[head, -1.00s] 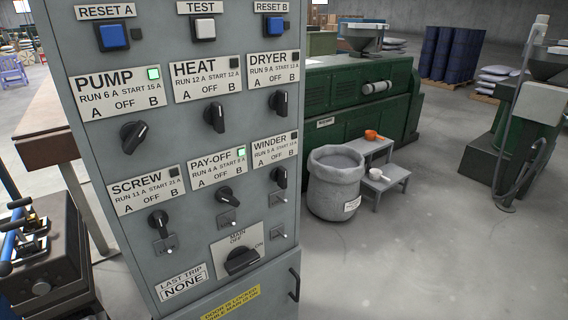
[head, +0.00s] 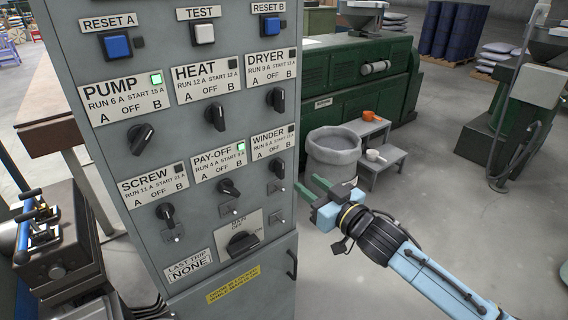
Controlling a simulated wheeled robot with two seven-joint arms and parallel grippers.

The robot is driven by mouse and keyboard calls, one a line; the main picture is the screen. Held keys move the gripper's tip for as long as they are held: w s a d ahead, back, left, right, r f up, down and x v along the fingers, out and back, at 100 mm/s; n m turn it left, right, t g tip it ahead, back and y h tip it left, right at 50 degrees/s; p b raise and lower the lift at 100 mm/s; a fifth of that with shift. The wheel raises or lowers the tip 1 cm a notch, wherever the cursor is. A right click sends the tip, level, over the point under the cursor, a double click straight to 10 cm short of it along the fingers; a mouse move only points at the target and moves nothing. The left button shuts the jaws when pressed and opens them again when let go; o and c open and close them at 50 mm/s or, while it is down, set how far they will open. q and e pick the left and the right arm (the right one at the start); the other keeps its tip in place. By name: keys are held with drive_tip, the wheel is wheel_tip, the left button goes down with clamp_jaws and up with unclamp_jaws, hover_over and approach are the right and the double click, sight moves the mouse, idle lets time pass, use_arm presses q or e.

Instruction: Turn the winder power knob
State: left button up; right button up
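The grey control cabinet (head: 150,245) fills the left and middle of the head view. The black winder knob (head: 277,168) is at its right edge, under the WINDER label (head: 272,144). The knob looks about upright, near OFF, and the small winder lamp (head: 291,130) is dark. My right gripper (head: 305,183) has come in from the lower right, with two green fingers apart and nothing between them. Its tips are right of and slightly below the winder knob, apart from it in the picture. My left gripper is not in view.
The pay-off knob (head: 228,188) and a small toggle (head: 276,190) are close by the winder knob. The MAIN switch (head: 242,243) is lower. Green lamps are lit at PUMP (head: 157,78) and PAY-OFF (head: 240,144). A grey bin (head: 334,150) and step stool (head: 385,160) stand behind my gripper.

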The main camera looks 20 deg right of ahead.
sight(283, 164)
drive_tip(key=x, duration=1)
drive_tip(key=shift+w+a+f+p, duration=0.1)
drive_tip(key=shift+w+a+p, duration=0.05)
drive_tip(key=shift+w+p, duration=0.2)
clamp_jaws()
